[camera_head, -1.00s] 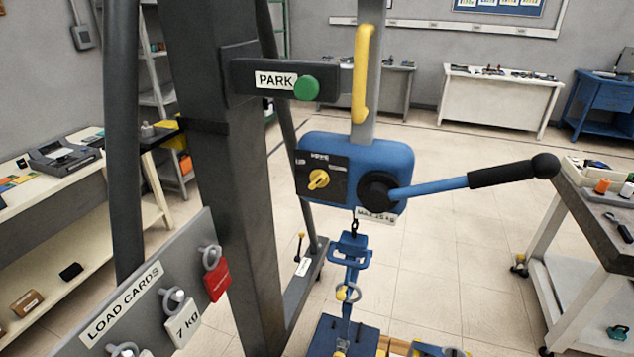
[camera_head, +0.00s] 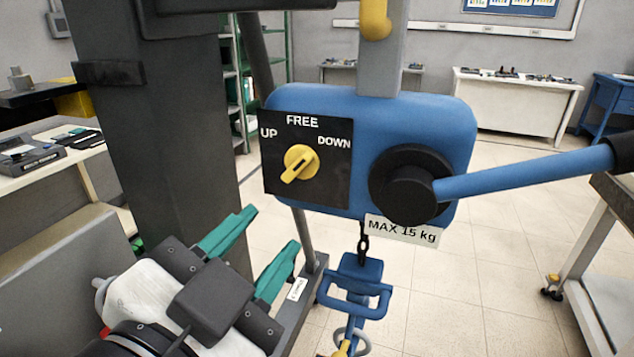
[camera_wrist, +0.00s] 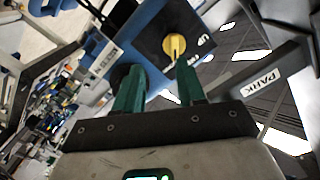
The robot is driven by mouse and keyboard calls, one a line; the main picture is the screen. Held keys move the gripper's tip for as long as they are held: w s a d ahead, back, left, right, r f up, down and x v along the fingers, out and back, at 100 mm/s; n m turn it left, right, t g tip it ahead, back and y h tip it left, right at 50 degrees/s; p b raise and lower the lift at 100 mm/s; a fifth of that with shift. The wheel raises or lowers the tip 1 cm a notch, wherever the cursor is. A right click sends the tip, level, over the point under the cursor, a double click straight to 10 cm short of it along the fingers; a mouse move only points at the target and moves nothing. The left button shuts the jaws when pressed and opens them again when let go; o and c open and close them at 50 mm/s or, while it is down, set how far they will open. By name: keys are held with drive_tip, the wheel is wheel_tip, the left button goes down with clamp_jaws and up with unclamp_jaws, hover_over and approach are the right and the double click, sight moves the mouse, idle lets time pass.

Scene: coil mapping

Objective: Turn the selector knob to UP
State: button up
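The yellow selector knob (camera_head: 301,162) sits on a black plate (camera_head: 281,186) marked UP, FREE and DOWN, on the left of the blue hoist box (camera_head: 375,115). The knob's bar runs from lower left to upper right, its upper end on the DOWN side; which end is the pointer I cannot tell. My gripper (camera_head: 272,228) is open and empty, its teal fingers below and left of the knob, apart from it. In the wrist view the knob (camera_wrist: 175,46) shows ahead of the open fingers (camera_wrist: 160,68), nearer the right one.
A black hub (camera_head: 403,184) with a blue crank lever (camera_head: 530,172) reaches right from the box. A MAX 15 kg label (camera_head: 401,230) and a hook with chain hang below. A dark column (camera_head: 140,130) stands left. A cart is at the right.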

sight(297, 167)
drive_tip(key=shift+m, duration=0.7)
drive_tip(key=w, duration=0.3)
drive_tip(key=w+d+r+p, duration=0.1)
drive_tip(key=w, duration=0.2)
drive_tip(key=w+d+r+p, duration=0.1)
drive_tip(key=w, duration=0.2)
drive_tip(key=shift+d+r, duration=0.15)
drive_tip(key=shift+d, duration=0.1)
drive_tip(key=shift+c, duration=0.3)
clamp_jaws()
